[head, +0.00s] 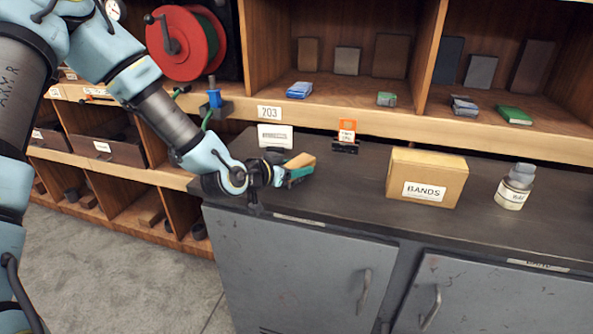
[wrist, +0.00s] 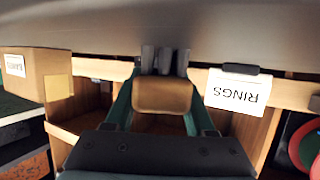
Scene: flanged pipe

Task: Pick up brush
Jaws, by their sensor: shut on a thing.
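The brush (head: 301,160) shows as a small tan block at the end of my gripper (head: 297,173), just above the left end of the dark counter top. In the wrist view the brush (wrist: 162,95) sits between the two green fingers of my gripper (wrist: 161,104), which are shut on it. Dark grey upright pieces show just beyond the tan block; I cannot tell whether they belong to the brush. Part of the brush is hidden by the fingers. I cannot tell whether it touches the counter.
On the counter (head: 350,205) stand a BANDS box (head: 427,178), a white jar (head: 514,187), an orange card holder (head: 346,133) and a white label card (head: 275,136). A red reel (head: 187,43) hangs at upper left. The front middle of the counter is clear.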

